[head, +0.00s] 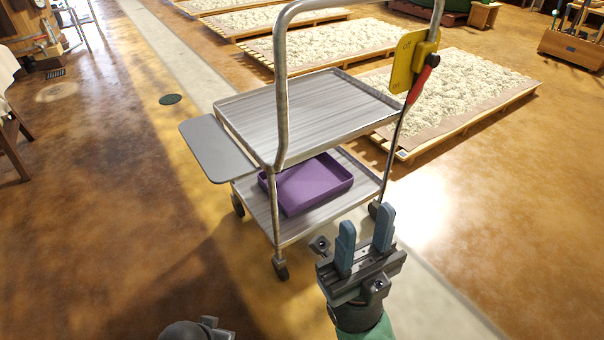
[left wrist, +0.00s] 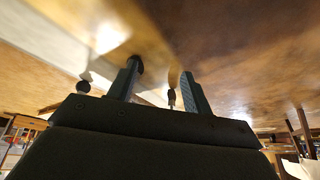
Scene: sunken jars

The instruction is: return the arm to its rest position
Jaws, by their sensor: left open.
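My right gripper (head: 366,224) is in the lower middle of the head view, in front of the cart's right side. Its two blue-grey fingers point up and stand apart with nothing between them. My left gripper shows in the left wrist view (left wrist: 162,68), its two dark fingers apart and no object held between them. In the head view only a dark piece of my left arm shows at the bottom edge; its fingers are not visible there.
A metal cart (head: 310,105) stands ahead, with a grey side flap (head: 216,148) and a purple tray (head: 315,184) on its lower shelf. Pale beds (head: 465,95) lie behind.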

